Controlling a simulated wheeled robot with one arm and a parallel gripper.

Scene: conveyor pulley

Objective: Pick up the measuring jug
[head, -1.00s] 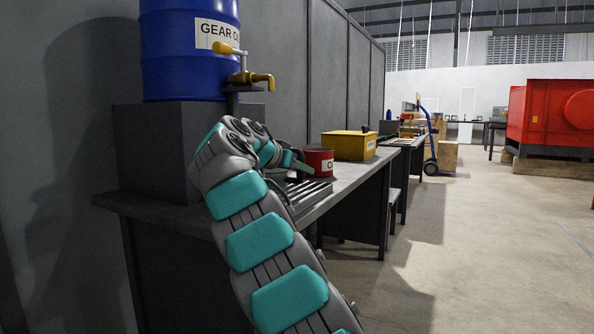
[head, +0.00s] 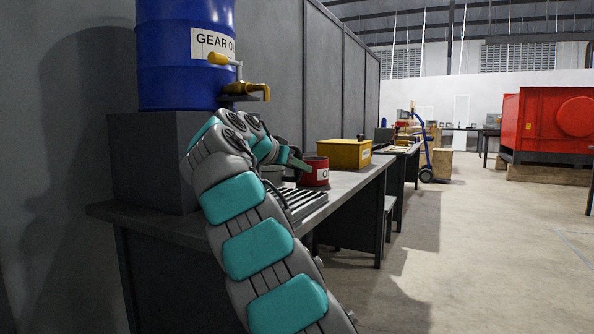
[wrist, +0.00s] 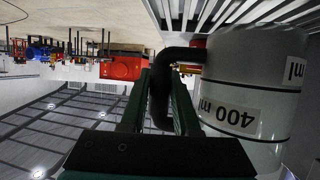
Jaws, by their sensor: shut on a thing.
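In the head view my gripper (head: 292,158) is above the slatted grate, and only a small pale part of the jug (head: 272,174) shows behind my arm. I cannot tell whether the jug's base is clear of the grate.
The slatted grate (head: 302,203) lies on the workbench (head: 345,189). A red can (head: 317,172) and a yellow box (head: 343,153) stand just beyond. A blue gear oil drum (head: 180,60) with a brass tap (head: 250,90) stands at left on a grey block (head: 150,165). The floor at right is open.

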